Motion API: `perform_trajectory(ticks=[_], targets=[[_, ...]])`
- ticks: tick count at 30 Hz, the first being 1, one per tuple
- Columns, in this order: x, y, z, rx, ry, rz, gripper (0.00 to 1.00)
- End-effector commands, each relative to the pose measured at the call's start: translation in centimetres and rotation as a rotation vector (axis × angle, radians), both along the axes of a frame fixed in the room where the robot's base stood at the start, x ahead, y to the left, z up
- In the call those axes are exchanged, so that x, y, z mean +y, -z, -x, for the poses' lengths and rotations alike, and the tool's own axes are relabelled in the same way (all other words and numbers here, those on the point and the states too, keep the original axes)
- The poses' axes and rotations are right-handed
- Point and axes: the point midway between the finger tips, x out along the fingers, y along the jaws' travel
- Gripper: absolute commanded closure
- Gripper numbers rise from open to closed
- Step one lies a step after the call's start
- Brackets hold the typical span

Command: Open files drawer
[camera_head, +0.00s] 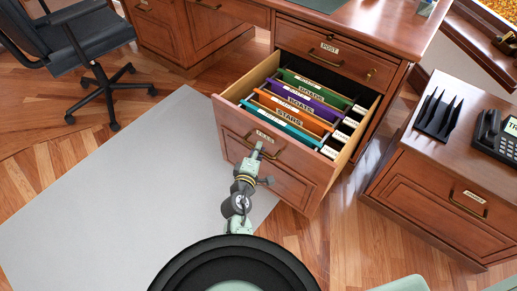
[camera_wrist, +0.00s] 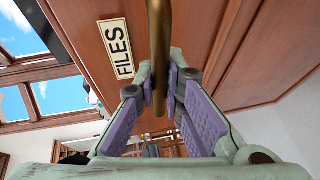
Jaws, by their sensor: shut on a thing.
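The files drawer (camera_head: 292,184) of the wooden desk stands pulled well out in the head view. Hanging folders in green, purple, orange and teal (camera_head: 289,128) show inside it. Its front carries a white FILES label (camera_wrist: 115,47), seen in the wrist view. My gripper (camera_head: 258,149) is at the drawer front. In the wrist view, the fingers of my gripper (camera_wrist: 161,82) are shut on the brass bar handle (camera_wrist: 160,35), one on each side of it. The head view shows the grip only small.
The shut POST drawer (camera_head: 329,49) is above. A wooden cabinet (camera_head: 440,194) with a black rack (camera_head: 437,116) and telephone (camera_head: 495,133) stands to the right. A black office chair (camera_head: 75,45) stands at the upper left. A grey mat (camera_head: 120,205) lies clear on the floor.

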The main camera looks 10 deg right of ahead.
Motion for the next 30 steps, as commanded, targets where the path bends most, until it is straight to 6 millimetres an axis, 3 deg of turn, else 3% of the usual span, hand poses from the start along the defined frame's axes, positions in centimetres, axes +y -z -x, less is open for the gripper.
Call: perform_trajectory(ticks=[5,6,15,25,30], targets=[[0.0,0.0,0.0,-0.001,0.000,-0.002,1.00],[0.0,0.0,0.0,-0.001,0.000,-0.002,0.89],[0.0,0.0,0.0,0.000,0.000,0.000,0.69],[0.0,-0.3,0.0,-0.002,0.000,0.000,0.69],[0.0,-2.6,-0.1,-0.006,-0.001,0.001,0.69]])
